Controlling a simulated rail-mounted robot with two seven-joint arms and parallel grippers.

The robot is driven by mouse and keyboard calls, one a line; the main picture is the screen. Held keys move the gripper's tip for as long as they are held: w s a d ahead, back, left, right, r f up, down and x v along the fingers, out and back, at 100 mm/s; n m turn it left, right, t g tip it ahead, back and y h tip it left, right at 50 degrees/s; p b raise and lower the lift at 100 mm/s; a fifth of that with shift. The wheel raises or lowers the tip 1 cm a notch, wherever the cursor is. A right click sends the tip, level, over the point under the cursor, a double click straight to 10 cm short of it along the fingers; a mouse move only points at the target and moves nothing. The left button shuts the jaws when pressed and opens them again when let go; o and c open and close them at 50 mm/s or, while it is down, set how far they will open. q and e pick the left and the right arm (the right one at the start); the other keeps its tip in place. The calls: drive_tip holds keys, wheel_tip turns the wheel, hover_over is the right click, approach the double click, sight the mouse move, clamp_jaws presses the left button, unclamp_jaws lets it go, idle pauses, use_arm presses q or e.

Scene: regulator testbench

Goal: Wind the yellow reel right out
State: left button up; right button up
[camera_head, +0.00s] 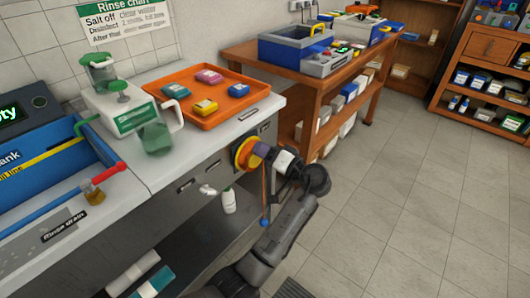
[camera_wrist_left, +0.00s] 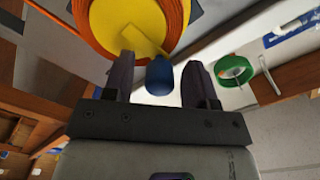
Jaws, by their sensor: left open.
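The yellow reel (camera_head: 243,152), with orange at its rim, is on the front of the white-topped bench (camera_head: 222,137). In the left wrist view the reel (camera_wrist_left: 125,22) fills the top, with a yellow bar across its face and a blue knob (camera_wrist_left: 160,76) at the bar's end. My left gripper (camera_head: 266,153) is at the reel's face. Its jaws (camera_wrist_left: 161,68) are open, one finger on each side of the knob; I cannot tell whether they touch it. An orange cord hangs below the reel with a blue ball (camera_head: 265,221) at its end. My right gripper is not in view.
An orange tray (camera_head: 205,110) with several coloured boxes and a white jug-like container (camera_head: 120,110) stand on the bench. A white bottle (camera_head: 228,200) is below, left of the cord. A wooden table (camera_head: 245,52) stands behind; the floor to the right is clear.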

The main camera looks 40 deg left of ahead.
use_arm(q)
drive_tip(key=d+p, duration=0.2)
drive_tip(key=d, duration=1.1)
drive_tip(key=shift+w+d, duration=0.25)
drive_tip(key=shift+d, duration=0.15)
drive_tip(key=w+d+r+m+t+h, duration=0.25)
drive_tip(key=w+m+t+h, duration=0.2)
drive_tip(key=t+h, duration=0.45)
drive_tip(key=s+d+m+t+h+p, duration=0.2)
drive_tip(key=s+m+t+h+p, duration=0.1)
drive_tip(key=s+h, duration=0.3)
drive_tip(key=s+a+f+m+g+h+p, duration=0.1)
drive_tip(key=s+f+g+p, duration=0.3)
drive_tip(key=s, duration=0.8)
drive_tip(key=s+f+m+g+h+p, duration=0.1)
drive_tip(key=s+f+p, duration=0.1)
drive_tip(key=s+f, duration=0.7)
drive_tip(key=s+a+f+g+h+p, duration=0.1)
drive_tip(key=s+f+g+p, duration=0.2)
drive_tip(key=s, duration=1.1)
wheel_tip(320, 180, up, 38)
drive_tip(key=p, duration=3.7)
drive_tip(key=shift+w+p, duration=0.2)
drive_tip(key=shift+p, duration=0.2)
